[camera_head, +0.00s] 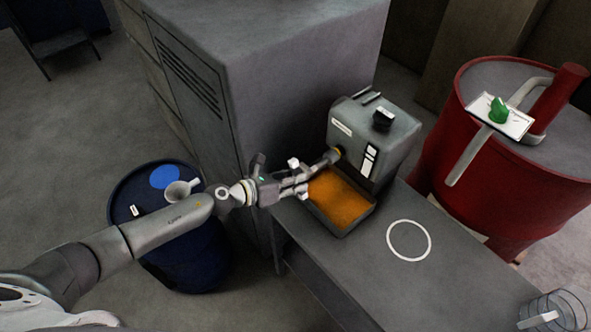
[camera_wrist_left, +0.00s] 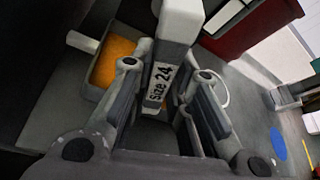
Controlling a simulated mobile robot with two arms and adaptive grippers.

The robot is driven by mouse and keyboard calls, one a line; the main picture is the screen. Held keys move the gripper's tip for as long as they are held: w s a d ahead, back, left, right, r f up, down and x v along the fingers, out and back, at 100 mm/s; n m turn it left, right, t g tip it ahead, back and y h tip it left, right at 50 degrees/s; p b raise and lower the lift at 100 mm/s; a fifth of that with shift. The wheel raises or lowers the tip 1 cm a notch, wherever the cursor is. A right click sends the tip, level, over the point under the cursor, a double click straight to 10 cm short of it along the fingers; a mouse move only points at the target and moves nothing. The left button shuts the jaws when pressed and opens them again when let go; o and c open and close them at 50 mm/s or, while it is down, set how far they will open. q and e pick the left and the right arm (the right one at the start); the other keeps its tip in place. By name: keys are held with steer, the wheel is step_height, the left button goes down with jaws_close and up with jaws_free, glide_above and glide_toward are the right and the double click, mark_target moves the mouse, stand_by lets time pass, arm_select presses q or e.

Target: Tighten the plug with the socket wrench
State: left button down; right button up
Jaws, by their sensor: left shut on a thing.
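My left gripper (camera_head: 298,182) is shut on the socket wrench (camera_head: 326,159). In the left wrist view the wrench (camera_wrist_left: 172,70) stands between the fingers and bears the label "Size 24". Its far end reaches the lower left side of the grey unit (camera_head: 375,135), where a small yellowish ring (camera_head: 338,151) shows. The plug itself is hidden or too small to tell, so I cannot tell whether the socket is seated on it. My right gripper is not in view.
An open tray (camera_head: 358,226) of orange liquid sits below the wrench on the grey bench (camera_head: 370,275). A white circle (camera_head: 409,240) marks clear bench space. A blue drum (camera_head: 190,270) with a funnel, a red drum (camera_head: 490,190), a grey cabinet (camera_head: 255,75) and a glass container (camera_head: 552,312) stand around.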

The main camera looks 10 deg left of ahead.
arm_select(q)
steer(key=m+y+p, duration=0.1)
steer(key=p, duration=0.1)
steer(key=m+t+y+p, duration=0.1)
steer(key=m+p, duration=0.1)
steer(key=p, duration=0.1)
steer(key=m+t+p, duration=0.1)
steer(key=m+p, duration=0.1)
steer(key=shift+d+r+y, duration=0.15)
steer(key=shift+r+y, duration=0.2)
steer(key=shift+y, duration=0.05)
steer(key=shift+f+m+t+y+p, duration=0.15)
steer(key=shift+m+t+y+p, duration=0.25)
steer(key=shift+m, duration=0.3)
steer(key=shift+f+m+t+y, duration=0.25)
steer(key=shift+m+t+y, duration=0.15)
steer(key=shift+m+t, duration=0.5)
steer(key=shift+m, duration=0.8)
steer(key=shift+f+m+t+y+b, duration=0.2)
steer(key=shift+m+t+y+b, duration=0.3)
steer(key=shift+m, duration=0.7)
steer(key=shift+r+m+t+b, duration=0.15)
steer(key=shift+m+t+b, duration=0.15)
steer(key=shift+m+t, duration=0.4)
steer(key=shift+r, duration=0.1)
